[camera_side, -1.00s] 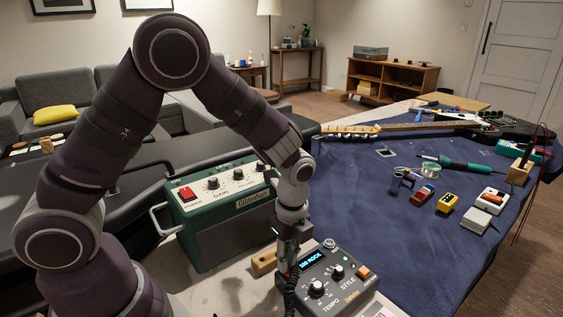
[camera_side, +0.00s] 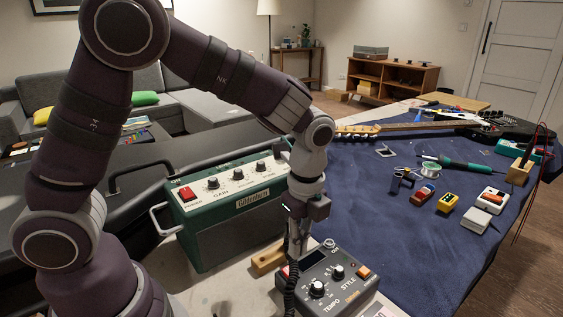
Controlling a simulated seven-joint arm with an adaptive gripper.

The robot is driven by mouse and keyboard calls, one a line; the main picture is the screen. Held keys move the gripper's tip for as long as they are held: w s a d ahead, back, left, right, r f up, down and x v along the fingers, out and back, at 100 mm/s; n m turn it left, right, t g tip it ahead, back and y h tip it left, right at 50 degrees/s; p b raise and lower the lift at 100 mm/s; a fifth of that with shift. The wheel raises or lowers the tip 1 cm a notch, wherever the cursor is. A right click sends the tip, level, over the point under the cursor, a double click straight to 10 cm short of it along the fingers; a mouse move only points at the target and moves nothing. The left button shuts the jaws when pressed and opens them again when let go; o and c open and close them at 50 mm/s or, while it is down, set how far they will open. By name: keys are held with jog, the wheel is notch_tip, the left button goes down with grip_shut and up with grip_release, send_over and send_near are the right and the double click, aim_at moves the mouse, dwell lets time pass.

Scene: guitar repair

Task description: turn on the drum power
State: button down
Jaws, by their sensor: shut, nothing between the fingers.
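The drum machine (camera_side: 341,288) is a dark grey box at the bottom centre, with STYLE and TEMPO knobs, an orange button and a display window. The display (camera_side: 312,259) looks dark. A small red part (camera_side: 284,272) shows at the box's back left corner. My gripper (camera_side: 296,256) is shut and empty, pointing down at the back left edge of the drum machine. Its tips overlap the box in this view, and I cannot tell whether they touch it.
A green amplifier (camera_side: 235,212) with a red power switch stands just behind and left of my gripper. A wooden block (camera_side: 267,260) lies between them. The blue mat (camera_side: 378,222) to the right holds solder, a soldering iron, small pedals and a guitar (camera_side: 420,127).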

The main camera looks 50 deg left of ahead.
aim_at(286, 268)
notch_tip(286, 268, up, 8)
jog(key=d, duration=0.1)
dwell(0.4)
jog(key=shift+a+r+y, duration=0.25)
jog(key=shift+a+y, duration=0.25)
jog(key=shift+a, duration=0.05)
jog(key=f, duration=0.4)
jog(key=a+f, duration=0.1)
jog(key=f, duration=0.4)
jog(key=a+f, duration=0.1)
jog(key=f, duration=0.4)
jog(key=shift+a, duration=0.1)
